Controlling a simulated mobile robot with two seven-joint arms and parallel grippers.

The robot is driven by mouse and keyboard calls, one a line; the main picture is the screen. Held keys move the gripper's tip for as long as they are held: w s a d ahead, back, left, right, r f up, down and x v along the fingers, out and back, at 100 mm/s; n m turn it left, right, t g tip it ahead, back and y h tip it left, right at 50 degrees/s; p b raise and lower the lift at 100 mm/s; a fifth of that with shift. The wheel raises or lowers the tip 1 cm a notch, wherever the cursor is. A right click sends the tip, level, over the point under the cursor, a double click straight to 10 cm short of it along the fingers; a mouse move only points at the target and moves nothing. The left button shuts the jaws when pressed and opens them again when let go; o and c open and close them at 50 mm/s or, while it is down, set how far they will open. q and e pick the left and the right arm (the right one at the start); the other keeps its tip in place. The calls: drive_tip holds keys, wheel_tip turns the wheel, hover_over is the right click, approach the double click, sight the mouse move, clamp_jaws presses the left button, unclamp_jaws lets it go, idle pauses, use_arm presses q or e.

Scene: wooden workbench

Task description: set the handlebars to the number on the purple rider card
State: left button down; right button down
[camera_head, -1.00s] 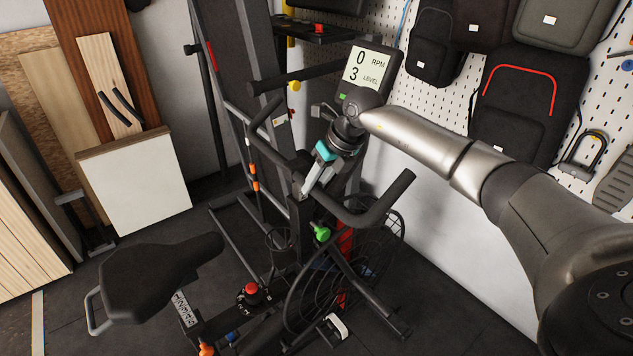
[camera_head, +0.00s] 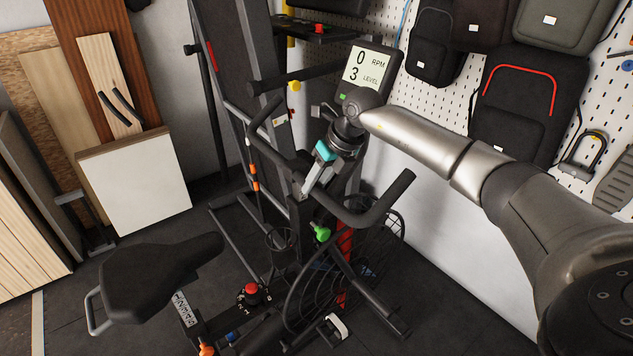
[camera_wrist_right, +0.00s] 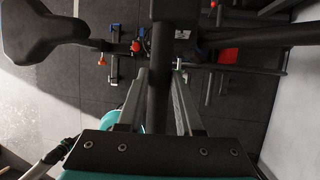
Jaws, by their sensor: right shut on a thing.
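The exercise bike's black handlebars (camera_head: 388,203) curve out to both sides of its upright post. My right gripper (camera_head: 308,188), with teal parts and grey fingers, reaches down to the middle of the handlebars and is shut on a dark bar there. In the right wrist view, the dark bar (camera_wrist_right: 158,75) lies between the two fingers (camera_wrist_right: 160,100). A green knob (camera_head: 321,232) sits on the post below the handlebars. I cannot make out a handlebar number scale. No purple rider card shows in either view. My left gripper is not in view.
The console (camera_head: 370,70) reads 0 RPM, level 3, close to my right wrist. The black saddle (camera_head: 150,275) is at lower left, with a red knob (camera_head: 251,292) beside its rail. Bags (camera_head: 530,95) hang on the pegboard behind my arm. Boards (camera_head: 135,180) lean at left.

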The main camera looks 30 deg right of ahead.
wheel_tip(320, 180, up, 6)
drive_tip(key=p, duration=0.4)
drive_tip(key=shift+r+p, duration=0.2)
drive_tip(key=shift+p, duration=0.15)
drive_tip(key=shift+f, duration=0.1)
drive_tip(key=c, duration=0.6)
unclamp_jaws()
drive_tip(key=shift+f, duration=0.1)
drive_tip(key=v, duration=1.5)
drive_tip(key=shift+d, duration=0.1)
